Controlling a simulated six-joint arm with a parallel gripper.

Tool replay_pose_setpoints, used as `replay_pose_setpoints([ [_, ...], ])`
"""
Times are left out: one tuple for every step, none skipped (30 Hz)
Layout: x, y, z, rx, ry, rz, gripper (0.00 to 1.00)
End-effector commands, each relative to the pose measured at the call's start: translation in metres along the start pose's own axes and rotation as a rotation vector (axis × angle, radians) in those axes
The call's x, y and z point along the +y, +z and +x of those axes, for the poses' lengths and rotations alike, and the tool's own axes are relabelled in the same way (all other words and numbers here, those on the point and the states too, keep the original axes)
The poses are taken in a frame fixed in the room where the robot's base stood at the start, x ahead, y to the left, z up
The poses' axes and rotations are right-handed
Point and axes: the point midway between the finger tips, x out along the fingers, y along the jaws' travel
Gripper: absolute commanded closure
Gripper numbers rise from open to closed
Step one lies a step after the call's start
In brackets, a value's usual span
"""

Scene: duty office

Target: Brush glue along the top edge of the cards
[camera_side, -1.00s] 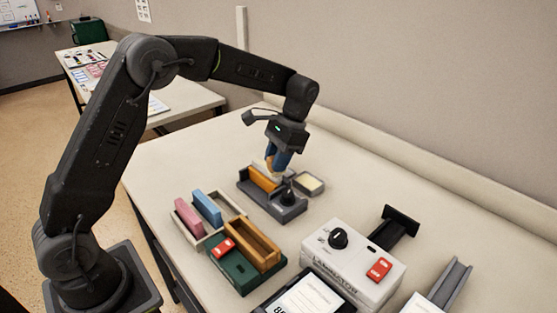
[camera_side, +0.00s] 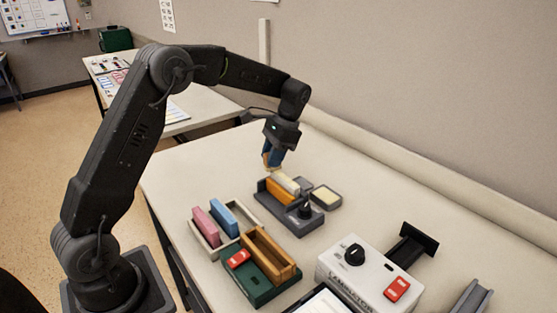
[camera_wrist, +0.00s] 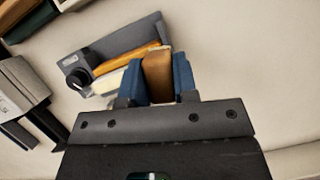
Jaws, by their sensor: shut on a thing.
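My gripper (camera_side: 271,160) has blue fingers and is shut on a brown, brush-like piece (camera_wrist: 158,76), which also shows as a tan tip in the side view (camera_side: 267,160). It is raised above the far left end of a grey holder (camera_side: 299,215). In the holder, an orange slab (camera_side: 279,192) stands beside a pale slab (camera_side: 286,183), which looks like the cards. Both slabs also show in the wrist view, left of the fingers. A small grey dish with a cream surface (camera_side: 325,196), perhaps the glue, lies right of the holder. Contact between brush and cards cannot be made out.
A pale tray (camera_side: 217,247) holds a pink and a blue block. A green base (camera_side: 262,289) with a wooden box and red part stands in front. A white laminator (camera_side: 368,280) is at the right. The table behind the holder is clear.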

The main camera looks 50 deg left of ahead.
Motion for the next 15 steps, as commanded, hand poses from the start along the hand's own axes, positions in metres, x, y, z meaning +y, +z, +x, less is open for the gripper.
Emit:
replay_pose_setpoints([
  [-0.006, 0.001, 0.001, -0.001, 0.000, -0.003, 0.95],
  [-0.008, 0.002, 0.002, -0.001, 0.000, -0.003, 0.95],
  [-0.007, 0.003, -0.002, 0.000, -0.001, -0.001, 0.95],
  [-0.007, 0.003, -0.003, 0.000, -0.001, -0.001, 0.95],
  [-0.007, 0.006, -0.013, 0.005, -0.003, -0.002, 0.95],
  [-0.007, 0.011, -0.022, 0.005, -0.003, -0.001, 0.95],
  [-0.006, 0.011, -0.023, 0.003, -0.002, -0.001, 0.95],
  [-0.006, 0.012, -0.025, 0.002, -0.001, 0.000, 0.95],
  [-0.006, 0.013, -0.028, 0.001, -0.001, 0.000, 0.95],
  [-0.006, 0.014, -0.031, 0.001, -0.001, 0.000, 0.95],
  [-0.006, 0.015, -0.033, 0.002, -0.001, 0.000, 0.95],
  [-0.006, 0.017, -0.037, 0.002, -0.001, -0.001, 0.95],
  [-0.006, 0.018, -0.039, 0.002, -0.001, -0.001, 0.95],
  [-0.006, 0.019, -0.042, 0.002, -0.001, -0.001, 0.95],
  [-0.006, 0.020, -0.045, 0.003, -0.002, -0.001, 0.95],
])
